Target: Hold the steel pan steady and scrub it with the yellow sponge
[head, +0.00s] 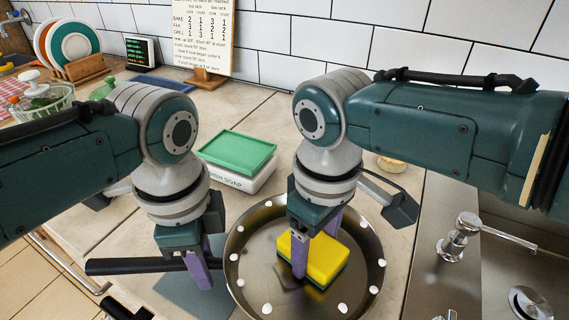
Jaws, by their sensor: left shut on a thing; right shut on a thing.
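The steel pan (258,272) lies on the counter at the bottom centre, with white spots around its inner edge and a darker patch on its base. Its black handle (130,266) points left. My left gripper (200,268) is shut on the handle, close to the pan's rim. The yellow sponge (325,262), with a dark green underside, is inside the pan, right of centre. My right gripper (316,255) is shut on the sponge, with purple fingers on either side of it. The fingers hide part of the sponge, and I cannot tell how firmly it touches the base.
A sink with a tap (462,235) is at the right.

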